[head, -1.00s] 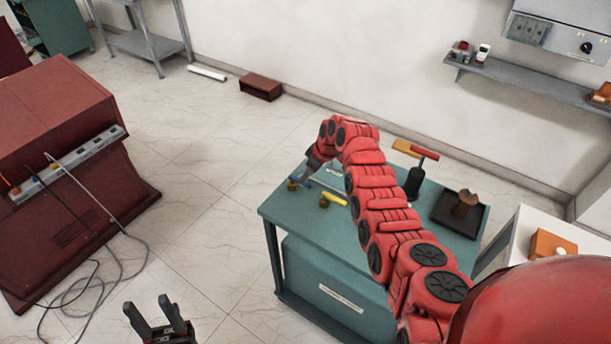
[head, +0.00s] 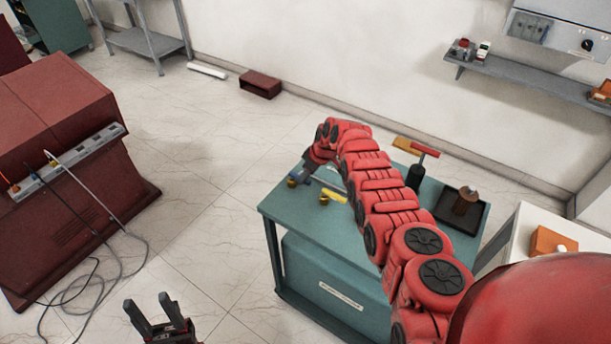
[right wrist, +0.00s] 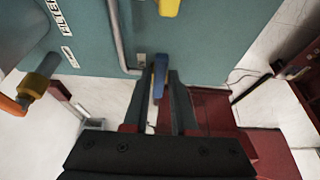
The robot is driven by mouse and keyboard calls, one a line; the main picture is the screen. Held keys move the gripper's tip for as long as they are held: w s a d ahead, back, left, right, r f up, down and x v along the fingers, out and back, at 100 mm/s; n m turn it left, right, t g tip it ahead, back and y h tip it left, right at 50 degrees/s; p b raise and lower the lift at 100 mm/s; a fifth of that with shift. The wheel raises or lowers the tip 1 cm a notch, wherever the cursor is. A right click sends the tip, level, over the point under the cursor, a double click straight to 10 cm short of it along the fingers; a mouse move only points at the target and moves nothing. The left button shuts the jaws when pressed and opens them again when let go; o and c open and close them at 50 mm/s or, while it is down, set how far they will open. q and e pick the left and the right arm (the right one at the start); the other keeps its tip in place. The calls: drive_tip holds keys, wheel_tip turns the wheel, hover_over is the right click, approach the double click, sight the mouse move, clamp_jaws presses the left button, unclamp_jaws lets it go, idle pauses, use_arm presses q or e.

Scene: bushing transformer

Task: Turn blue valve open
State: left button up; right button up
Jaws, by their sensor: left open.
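The blue valve handle (head: 306,172) is at the left end of the teal bench top, partly hidden by my right gripper (head: 309,168). In the right wrist view the blue handle (right wrist: 159,80) lies lengthwise between the two fingers of my right gripper (right wrist: 160,85). The fingers are close beside it; I cannot tell whether they press on it. My left gripper (head: 156,314) is open and empty, low over the floor, away from the bench.
A yellow valve handle (head: 333,195) sits right of the blue one; it shows at the top of the right wrist view (right wrist: 168,7). A red-handled tool (head: 418,170) and a dark tray (head: 447,214) stand farther right.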

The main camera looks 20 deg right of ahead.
clamp_jaws()
idle(1.1)
